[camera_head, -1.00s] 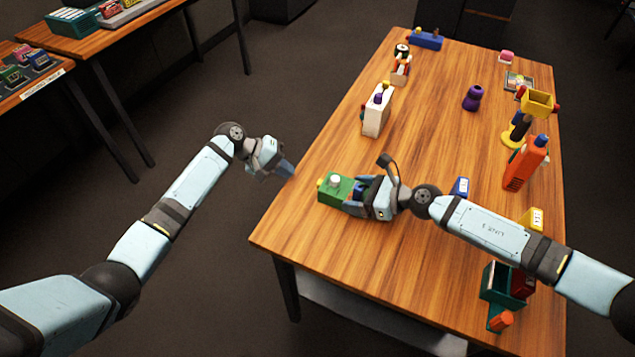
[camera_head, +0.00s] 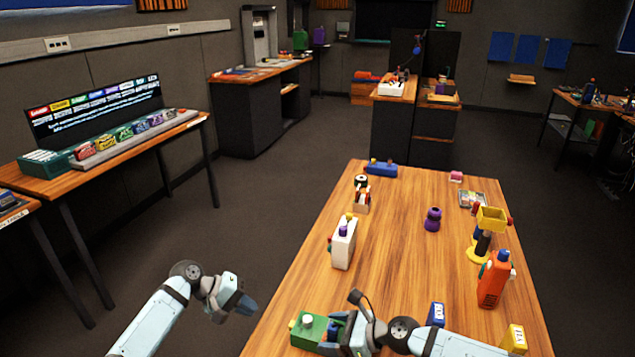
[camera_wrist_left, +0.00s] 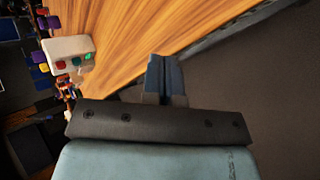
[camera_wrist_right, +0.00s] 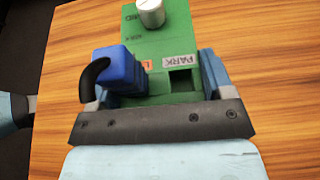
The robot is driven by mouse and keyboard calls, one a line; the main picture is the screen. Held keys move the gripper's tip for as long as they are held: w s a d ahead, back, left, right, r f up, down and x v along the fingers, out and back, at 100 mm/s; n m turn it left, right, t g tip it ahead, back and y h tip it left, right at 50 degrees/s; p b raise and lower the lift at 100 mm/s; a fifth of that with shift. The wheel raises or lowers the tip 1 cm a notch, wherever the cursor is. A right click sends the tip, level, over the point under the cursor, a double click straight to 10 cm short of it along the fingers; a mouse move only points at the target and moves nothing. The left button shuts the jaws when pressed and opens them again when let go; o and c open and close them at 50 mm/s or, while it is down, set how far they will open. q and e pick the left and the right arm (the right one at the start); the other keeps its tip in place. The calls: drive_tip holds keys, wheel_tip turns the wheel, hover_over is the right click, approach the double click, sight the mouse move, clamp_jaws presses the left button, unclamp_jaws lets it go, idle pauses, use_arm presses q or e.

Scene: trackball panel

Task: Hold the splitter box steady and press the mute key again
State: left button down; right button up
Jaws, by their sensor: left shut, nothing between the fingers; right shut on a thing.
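A green box (camera_head: 308,331) with a pale knob on top stands at the table's near left edge. My right gripper (camera_head: 331,333) is shut on it. In the right wrist view, the green box (camera_wrist_right: 160,45) carries a silver knob, a PARK label and a dark square opening. A blue block (camera_wrist_right: 118,70) with a black hooked piece sits at its left side. My left gripper (camera_head: 247,305) is shut and empty, off the table's left edge and apart from the box; its closed fingers (camera_wrist_left: 165,78) show in the left wrist view. I cannot tell which part is the mute key.
A white box (camera_head: 343,245) with coloured knobs stands further back on the table (camera_head: 395,220). A blue box (camera_head: 380,168) lies at the far edge. The table's middle is clear.

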use_arm(q)
drive_tip(key=d+r+v, duration=0.1)
drive_tip(key=v, duration=0.6)
drive_tip(key=shift+r, duration=0.2)
idle(0.4)
use_arm(e)
drive_tip(key=o, duration=1)
drive_tip(key=v, duration=1.2)
use_arm(q)
drive_tip(key=shift+f+b, duration=0.4)
use_arm(e)
drive_tip(key=v, duration=0.6)
